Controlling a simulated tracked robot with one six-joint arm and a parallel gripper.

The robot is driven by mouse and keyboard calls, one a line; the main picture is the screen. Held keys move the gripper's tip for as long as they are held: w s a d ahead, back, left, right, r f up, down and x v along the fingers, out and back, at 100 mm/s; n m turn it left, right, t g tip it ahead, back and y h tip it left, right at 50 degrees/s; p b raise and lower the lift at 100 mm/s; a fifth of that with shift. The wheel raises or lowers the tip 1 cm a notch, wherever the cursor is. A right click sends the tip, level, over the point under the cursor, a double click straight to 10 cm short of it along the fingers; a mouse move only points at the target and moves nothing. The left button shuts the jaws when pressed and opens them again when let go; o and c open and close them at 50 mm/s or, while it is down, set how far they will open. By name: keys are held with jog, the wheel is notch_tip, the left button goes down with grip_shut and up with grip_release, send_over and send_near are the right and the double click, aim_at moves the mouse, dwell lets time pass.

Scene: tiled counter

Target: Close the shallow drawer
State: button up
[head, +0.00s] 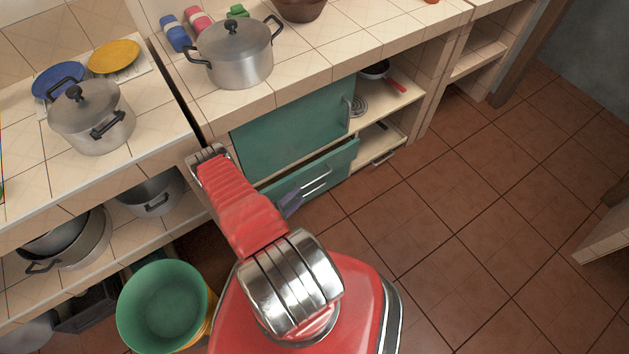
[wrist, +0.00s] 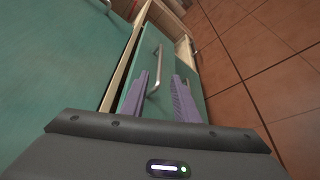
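The shallow drawer (head: 338,163) has a green front with a metal bar handle (head: 316,180). It sits under the green cupboard door and stands partly open, with a narrow gap behind its front. In the wrist view the drawer front (wrist: 182,48) and its handle (wrist: 157,68) are just ahead. My gripper (wrist: 162,76) has two purple fingers, spread apart, with the lower end of the handle showing between them. I cannot tell whether they touch it. In the head view my gripper (head: 291,203) is at the drawer's left part, partly hidden by my red arm.
The green cupboard door (head: 295,127) above is shut. Open shelves (head: 385,105) with a red-handled pan lie to the right. A pot (head: 235,55) stands on the counter. A green bucket (head: 165,305) stands at lower left. The tiled floor to the right is clear.

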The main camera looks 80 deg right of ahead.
aim_at(315, 180)
jog(key=x, duration=1.2)
jog(key=shift+s+d, duration=0.15)
jog(key=shift+d, duration=0.1)
jog(key=shift+c, duration=0.7)
grip_shut()
jog(key=shift+a, duration=0.1)
